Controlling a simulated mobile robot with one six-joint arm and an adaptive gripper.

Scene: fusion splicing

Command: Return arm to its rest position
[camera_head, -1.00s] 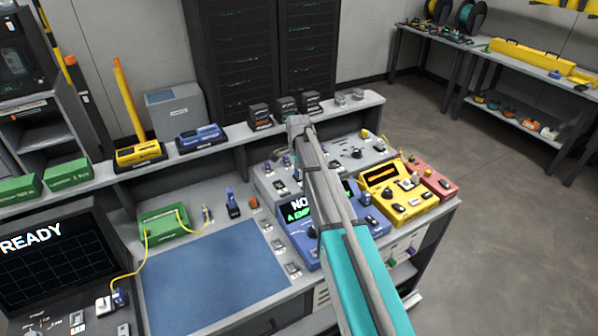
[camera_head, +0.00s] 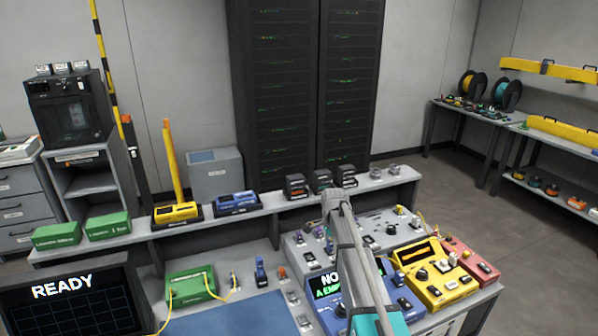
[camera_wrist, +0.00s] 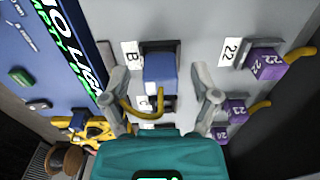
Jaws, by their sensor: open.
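My arm (camera_head: 350,250) reaches up from the bottom of the head view over the right half of the bench, and its bend lies just in front of the small dark boxes on the shelf. The fingers themselves are not clear in the head view. In the wrist view my gripper (camera_wrist: 160,84) is open, with its two grey fingers apart. A blue plug (camera_wrist: 160,70) with a yellow cable boot shows between the fingers, beside a label B. I see no grip on it, and the distance to it is hard to judge.
Purple plugs (camera_wrist: 266,62) with yellow boots stand right of the fingers. A blue device (camera_head: 404,304), a yellow device (camera_head: 432,268) and a red device (camera_head: 468,262) stand around my arm. A raised shelf (camera_head: 270,210) runs behind. The blue mat (camera_head: 245,315) looks clear.

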